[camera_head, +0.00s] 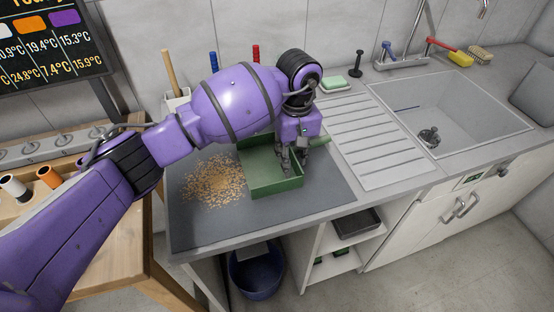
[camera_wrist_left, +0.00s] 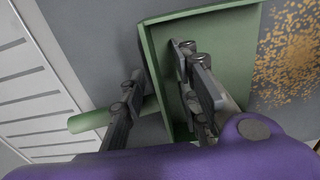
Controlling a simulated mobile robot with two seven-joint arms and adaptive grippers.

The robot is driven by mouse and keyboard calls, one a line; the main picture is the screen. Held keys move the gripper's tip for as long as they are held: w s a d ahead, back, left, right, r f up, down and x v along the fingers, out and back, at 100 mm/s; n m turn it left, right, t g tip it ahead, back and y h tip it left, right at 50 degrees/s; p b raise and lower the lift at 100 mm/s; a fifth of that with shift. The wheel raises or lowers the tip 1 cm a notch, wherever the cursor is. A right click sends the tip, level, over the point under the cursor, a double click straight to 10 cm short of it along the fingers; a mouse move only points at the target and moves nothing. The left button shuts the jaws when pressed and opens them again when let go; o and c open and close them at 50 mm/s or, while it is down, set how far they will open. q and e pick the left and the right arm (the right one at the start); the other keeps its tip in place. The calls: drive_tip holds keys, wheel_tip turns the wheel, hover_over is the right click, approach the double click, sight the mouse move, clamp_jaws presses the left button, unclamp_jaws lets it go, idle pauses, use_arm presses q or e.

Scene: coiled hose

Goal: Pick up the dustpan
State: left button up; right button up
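The green dustpan (camera_head: 285,187) lies on the dark grey mat on the counter, with its stubby handle (camera_head: 319,141) pointing right toward the drainboard. It also shows in the left wrist view (camera_wrist_left: 205,14), its handle (camera_wrist_left: 90,121) at the lower left. My left gripper (camera_head: 294,162) points down at the dustpan's handle-side wall. In the left wrist view the gripper (camera_wrist_left: 158,62) is open, with one finger inside the pan and the other outside; the wall stands between them, with gaps visible. My purple left arm hides part of the pan's far side. My right gripper is not in view.
A pile of tan crumbs (camera_head: 215,182) lies left of the dustpan on the mat (camera_head: 225,229). A white holder with a wooden handle (camera_head: 169,70), the ribbed drainboard (camera_head: 370,140) and a sink (camera_head: 445,105) surround it. A blue bucket (camera_head: 256,275) stands below.

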use_arm(q)
drive_tip(key=shift+c, duration=0.2)
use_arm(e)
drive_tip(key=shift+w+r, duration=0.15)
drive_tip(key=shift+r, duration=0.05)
use_arm(q)
clamp_jaws()
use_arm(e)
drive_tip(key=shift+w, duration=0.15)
use_arm(q)
drive_tip(key=shift+r, duration=0.1)
